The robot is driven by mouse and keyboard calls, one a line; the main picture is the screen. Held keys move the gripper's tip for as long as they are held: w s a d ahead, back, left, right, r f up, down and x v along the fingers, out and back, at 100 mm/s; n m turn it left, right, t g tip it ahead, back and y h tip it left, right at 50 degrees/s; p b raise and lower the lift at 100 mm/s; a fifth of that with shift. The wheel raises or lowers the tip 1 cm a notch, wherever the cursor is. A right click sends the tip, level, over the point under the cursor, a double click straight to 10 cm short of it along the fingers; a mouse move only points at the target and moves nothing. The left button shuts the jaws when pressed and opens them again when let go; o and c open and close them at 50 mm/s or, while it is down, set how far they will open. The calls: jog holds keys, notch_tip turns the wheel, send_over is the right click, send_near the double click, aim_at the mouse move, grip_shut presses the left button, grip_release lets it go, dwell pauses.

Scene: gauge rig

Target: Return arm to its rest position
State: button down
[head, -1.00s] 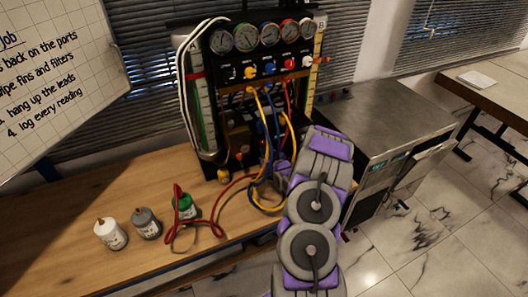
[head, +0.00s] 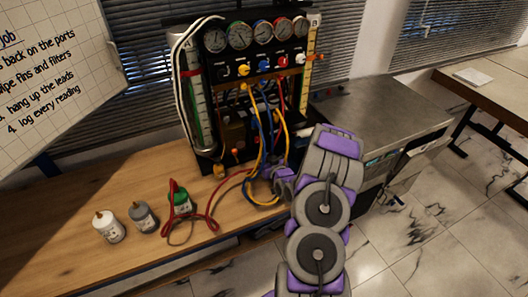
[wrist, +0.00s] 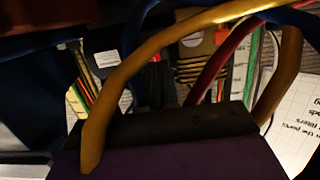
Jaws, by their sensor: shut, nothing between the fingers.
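My arm reaches from the bottom of the head view up toward the gauge rig (head: 205,108). Its purple and grey links bend back down on the left. My gripper (head: 272,172) is low in front of the rig, among the yellow, blue and red hoses, and is partly hidden by them. It is shut and empty. In the wrist view, its purple and black body (wrist: 170,150) fills the bottom. A thick yellow hose (wrist: 125,75) passes across it, very close to the camera. I cannot tell if the hose touches it.
A metal cabinet (head: 385,115) stands right of the rig, close behind my arm. Tiled floor is open at the right.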

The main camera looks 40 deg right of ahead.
jog(key=d+v, duration=0.1)
jog(key=v, duration=0.5)
jog(key=s+a+r+n+g+y, duration=0.1)
jog(key=s+a+r+g, duration=0.1)
jog(key=a+r+g, duration=0.4)
jog(key=s+a+r+n+g+y, duration=0.1)
jog(key=s+a+r+n+g, duration=0.2)
jog(key=a, duration=0.5)
jog(key=s+a+r+g, duration=0.2)
jog(key=s+a+r, duration=0.2)
jog(key=s, duration=0.6)
jog(key=s+a+r+m+g+y, duration=0.1)
jog(key=s+a+r+g, duration=0.2)
jog(key=s+a, duration=0.6)
jog(key=s+a+r+g, duration=0.3)
jog(key=s+a+r, duration=0.3)
jog(key=s, duration=0.5)
jog(key=shift+s+a+r+y+p, duration=0.15)
jog(key=shift+a+r+y+p, duration=0.15)
jog(key=shift+r+p, duration=0.2)
